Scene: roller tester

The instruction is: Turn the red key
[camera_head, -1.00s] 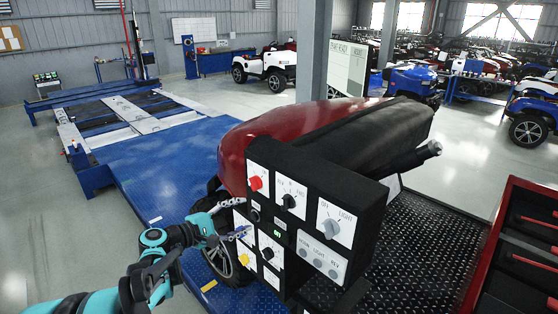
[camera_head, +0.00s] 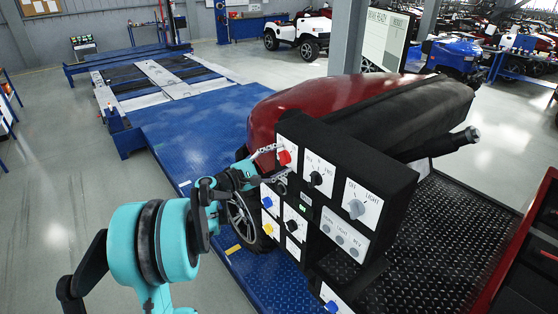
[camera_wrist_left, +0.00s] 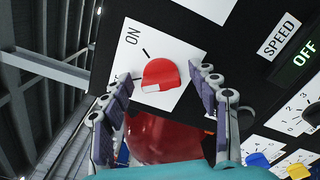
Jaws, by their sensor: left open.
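The red key (camera_head: 284,157) is a red knob on a white plate at the upper left of the black control panel (camera_head: 398,200). In the left wrist view the red key (camera_wrist_left: 160,75) sits on its white plate beside the word ON and a short black mark. My left gripper (camera_head: 270,165) is at the panel's left edge by the red key. In the left wrist view its fingers (camera_wrist_left: 165,95) are spread, one on each side below the key, with a gap between them and the knob. My right gripper is not in view.
The panel also bears a black knob (camera_head: 316,179), a grey LIGHT knob (camera_head: 356,208), blue and yellow knobs and a small green display. A red vehicle body (camera_head: 285,105) stands behind it. A dark tread-plate floor (camera_head: 430,240) lies to the right.

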